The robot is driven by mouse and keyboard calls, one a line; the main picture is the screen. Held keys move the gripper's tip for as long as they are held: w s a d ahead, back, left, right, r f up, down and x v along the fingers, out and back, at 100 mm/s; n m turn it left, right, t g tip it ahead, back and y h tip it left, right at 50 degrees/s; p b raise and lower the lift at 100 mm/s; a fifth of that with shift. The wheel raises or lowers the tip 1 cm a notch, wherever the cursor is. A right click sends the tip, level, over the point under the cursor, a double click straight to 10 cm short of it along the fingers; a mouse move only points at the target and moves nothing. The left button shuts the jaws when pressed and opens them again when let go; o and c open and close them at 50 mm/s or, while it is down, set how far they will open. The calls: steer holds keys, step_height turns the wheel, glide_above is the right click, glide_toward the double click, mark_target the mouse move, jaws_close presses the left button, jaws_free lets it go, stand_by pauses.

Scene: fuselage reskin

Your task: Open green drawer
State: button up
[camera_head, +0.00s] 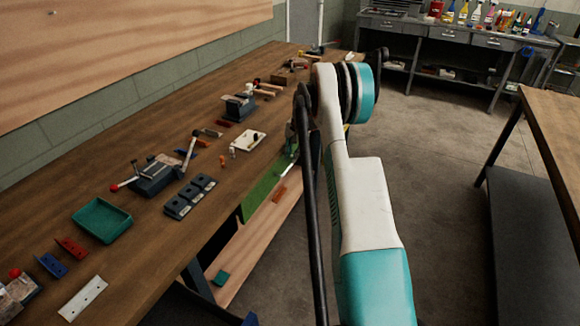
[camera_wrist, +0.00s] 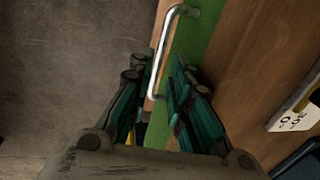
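The green drawer front (camera_head: 265,188) is under the edge of the wooden workbench, and it appears closed. It also shows in the wrist view (camera_wrist: 207,32). Its silver bar handle (camera_wrist: 165,50) runs lengthwise, with its lower end between my fingers. My gripper (camera_wrist: 160,82) is open, with teal fingers apart on either side of the handle. In the head view my arm hides most of the gripper, and only part of the handle (camera_head: 290,163) shows.
The wooden workbench top (camera_head: 130,150) holds a green tray (camera_head: 102,222), a vise (camera_head: 155,178), and small blocks and tools. A wooden lower shelf (camera_head: 255,245) is below the drawer. Another table (camera_head: 555,125) stands at the right, with open floor (camera_head: 445,190) between.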

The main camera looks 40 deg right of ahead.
steer(key=f, duration=0.1)
steer(key=f+b, duration=0.1)
steer(key=f, duration=0.1)
steer(key=w+f, duration=0.1)
steer(key=f, duration=0.1)
steer(key=shift+a, duration=0.2)
jaws_close()
